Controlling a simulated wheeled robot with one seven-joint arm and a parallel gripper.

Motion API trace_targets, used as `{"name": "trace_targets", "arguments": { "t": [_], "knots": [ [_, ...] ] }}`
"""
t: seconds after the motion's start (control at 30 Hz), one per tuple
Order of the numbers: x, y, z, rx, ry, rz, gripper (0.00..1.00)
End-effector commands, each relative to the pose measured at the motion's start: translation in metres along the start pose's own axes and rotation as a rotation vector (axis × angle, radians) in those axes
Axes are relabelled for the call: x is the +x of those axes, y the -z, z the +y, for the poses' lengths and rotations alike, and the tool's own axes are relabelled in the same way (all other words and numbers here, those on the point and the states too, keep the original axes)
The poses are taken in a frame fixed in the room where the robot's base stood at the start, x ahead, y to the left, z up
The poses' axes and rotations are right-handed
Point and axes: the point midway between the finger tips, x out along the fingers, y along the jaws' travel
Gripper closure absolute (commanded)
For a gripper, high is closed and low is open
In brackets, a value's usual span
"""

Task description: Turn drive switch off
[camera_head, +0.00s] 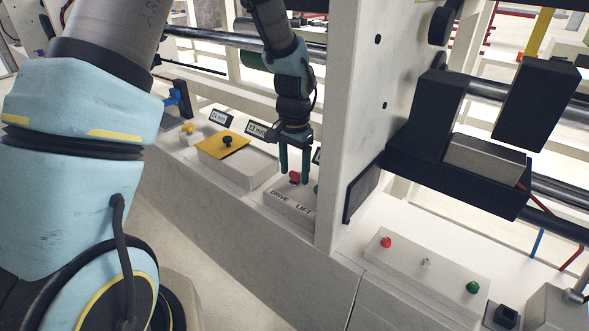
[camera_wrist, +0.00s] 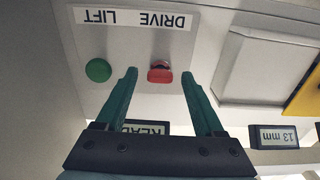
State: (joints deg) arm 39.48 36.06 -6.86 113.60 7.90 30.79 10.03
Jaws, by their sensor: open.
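The drive switch (camera_wrist: 160,72) is a red knob beside the DRIVE label (camera_wrist: 159,21), seen upside down in the wrist view. In the head view the red drive switch (camera_head: 294,177) sits on a small light panel (camera_head: 283,207) labelled DRIVE and LIFT. My gripper (camera_wrist: 159,77) is open, its two green fingers pointing at the panel. The red knob appears between the fingertips, nearer the right one; I cannot tell if they touch it. The gripper (camera_head: 293,180) hangs over the panel in the head view. A green lift knob (camera_wrist: 98,70) lies left of the fingers.
A white upright plate (camera_head: 356,120) stands close right of the gripper. Beyond it, another panel has a red button (camera_head: 386,242), a grey knob (camera_head: 427,263) and a green button (camera_head: 473,287). Left are a yellow plate (camera_head: 215,148) with a black knob and a 13 mm display (camera_head: 256,130).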

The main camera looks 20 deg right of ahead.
Motion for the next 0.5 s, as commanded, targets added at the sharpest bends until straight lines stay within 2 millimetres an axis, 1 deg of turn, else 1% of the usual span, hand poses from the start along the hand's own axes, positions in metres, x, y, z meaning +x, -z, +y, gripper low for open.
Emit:
{"name": "trace_targets", "arguments": {
  "t": [0.17, 0.27, 0.37, 0.5],
  "knots": [
    [-0.002, 0.0, 0.0, 0.0, 0.0, 0.001, 0.3],
    [-0.009, 0.001, -0.001, -0.001, 0.001, 0.003, 0.3],
    [-0.025, 0.001, -0.001, -0.002, 0.002, 0.005, 0.3],
    [-0.053, 0.001, -0.001, 0.0, 0.002, 0.005, 0.3]
  ]
}}
